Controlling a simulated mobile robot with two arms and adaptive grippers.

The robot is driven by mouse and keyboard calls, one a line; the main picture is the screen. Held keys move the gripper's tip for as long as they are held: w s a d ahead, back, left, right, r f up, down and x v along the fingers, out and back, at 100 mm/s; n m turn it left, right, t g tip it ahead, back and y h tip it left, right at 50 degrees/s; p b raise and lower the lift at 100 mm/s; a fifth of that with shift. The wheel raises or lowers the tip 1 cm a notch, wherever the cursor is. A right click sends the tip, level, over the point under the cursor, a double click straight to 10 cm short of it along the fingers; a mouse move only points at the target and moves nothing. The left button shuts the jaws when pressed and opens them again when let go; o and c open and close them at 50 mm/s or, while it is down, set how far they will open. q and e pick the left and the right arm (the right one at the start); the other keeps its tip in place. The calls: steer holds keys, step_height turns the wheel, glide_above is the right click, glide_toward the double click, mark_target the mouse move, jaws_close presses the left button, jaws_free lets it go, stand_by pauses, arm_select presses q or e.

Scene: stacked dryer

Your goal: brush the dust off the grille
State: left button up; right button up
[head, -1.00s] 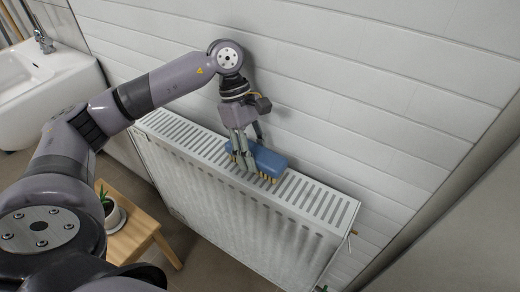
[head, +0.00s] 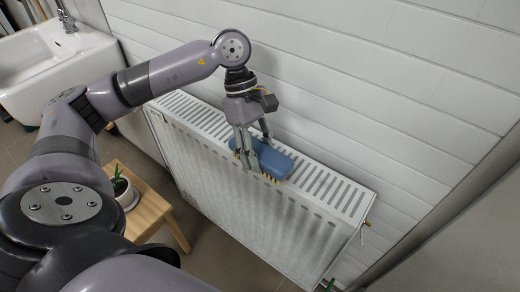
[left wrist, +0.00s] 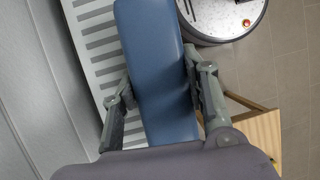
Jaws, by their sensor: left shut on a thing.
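The grille (head: 345,197) is the slatted white top of a radiator (head: 285,225) against the wall. My left gripper (head: 250,152) is shut on a blue brush (head: 274,160) with yellowish bristles, which point down at the grille around its middle, by the front edge. I cannot tell whether the bristles touch the slats. In the left wrist view the gripper (left wrist: 158,78) has a finger on each side of the brush (left wrist: 155,50), with the grille (left wrist: 98,45) to its left. Dust cannot be made out clearly. My right gripper is not in view.
A white tiled wall (head: 360,90) rises close behind the radiator. A potted plant (head: 122,190) stands on a wooden stool (head: 150,208) to the left, with a white sink (head: 50,60) beyond. A pipe fitting (head: 367,224) sticks out at the radiator's right end.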

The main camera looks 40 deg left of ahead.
arm_select(q)
steer(key=shift+r, duration=0.25)
step_height(320, 180, up, 3)
steer(key=shift+f+p, duration=0.2)
steer(key=shift+p, duration=0.85)
steer(key=shift+r+p, duration=0.9)
steer(key=shift+r, duration=0.6)
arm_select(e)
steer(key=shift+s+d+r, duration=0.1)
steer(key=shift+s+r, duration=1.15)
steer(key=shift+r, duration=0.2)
arm_select(q)
steer(key=shift+r, duration=0.25)
steer(key=shift+r+p, duration=0.75)
steer(key=shift+r, duration=0.45)
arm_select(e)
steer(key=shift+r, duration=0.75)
